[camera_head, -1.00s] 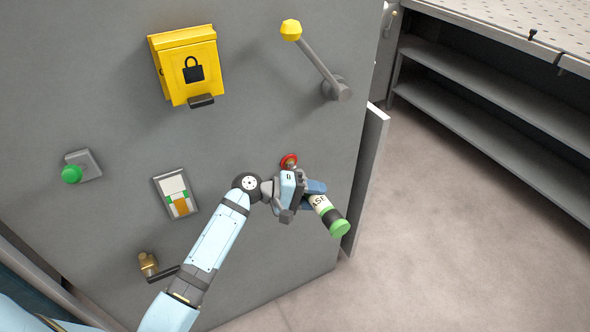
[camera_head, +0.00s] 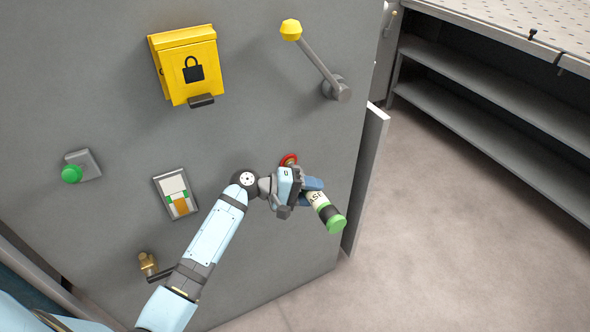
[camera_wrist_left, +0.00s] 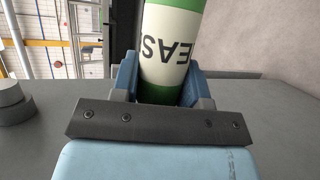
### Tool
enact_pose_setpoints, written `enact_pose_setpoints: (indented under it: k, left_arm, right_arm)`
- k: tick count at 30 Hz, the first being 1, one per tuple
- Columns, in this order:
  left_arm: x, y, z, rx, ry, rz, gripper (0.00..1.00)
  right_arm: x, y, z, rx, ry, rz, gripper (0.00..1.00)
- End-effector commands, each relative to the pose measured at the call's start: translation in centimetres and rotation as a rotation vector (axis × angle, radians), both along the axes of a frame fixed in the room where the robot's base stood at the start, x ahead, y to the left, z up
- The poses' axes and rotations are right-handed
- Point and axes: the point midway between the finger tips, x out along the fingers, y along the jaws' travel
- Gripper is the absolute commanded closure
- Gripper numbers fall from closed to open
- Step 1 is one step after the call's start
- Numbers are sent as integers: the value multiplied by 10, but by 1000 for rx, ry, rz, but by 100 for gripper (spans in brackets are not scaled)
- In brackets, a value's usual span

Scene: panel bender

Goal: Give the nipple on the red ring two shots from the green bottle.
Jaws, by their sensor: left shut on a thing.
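The green bottle (camera_head: 326,212) has a white label band, a dark band and a green end, and it points down to the right. My left gripper (camera_head: 309,191) is shut on it, and the wrist view shows the bottle (camera_wrist_left: 170,45) between the two blue fingers (camera_wrist_left: 163,82). The red ring (camera_head: 289,159) is on the grey panel just above and behind my gripper. The nipple is mostly hidden by my gripper, and I cannot tell whether the bottle touches it. My right gripper is not in view.
The grey panel (camera_head: 115,115) carries a yellow lock box (camera_head: 187,66), a yellow-knobbed lever (camera_head: 317,62), a green button (camera_head: 72,174), a small gauge plate (camera_head: 176,194) and a brass valve (camera_head: 148,262). A shelved bench (camera_head: 490,100) stands right; the floor between is clear.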

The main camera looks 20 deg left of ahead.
Motion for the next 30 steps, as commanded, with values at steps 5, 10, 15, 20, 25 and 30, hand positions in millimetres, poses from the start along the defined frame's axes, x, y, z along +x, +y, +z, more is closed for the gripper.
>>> enact_pose_setpoints:
  k: [5,10,15,20,25,30]
  left_arm:
    - [2,2,1,0,-1,0,87]
    - [4,4,1,0,-1,0,87]
    - [5,6,1,0,-2,1,87]
    - [5,6,1,0,-2,1,87]
    - [4,5,1,0,-2,1,87]
    - [1,1,2,-1,-1,1,87]
  right_arm:
    - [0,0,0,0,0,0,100]
    - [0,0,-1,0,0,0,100]
    - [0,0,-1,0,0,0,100]
    - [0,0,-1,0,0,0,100]
    - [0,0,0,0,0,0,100]
    - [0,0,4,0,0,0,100]
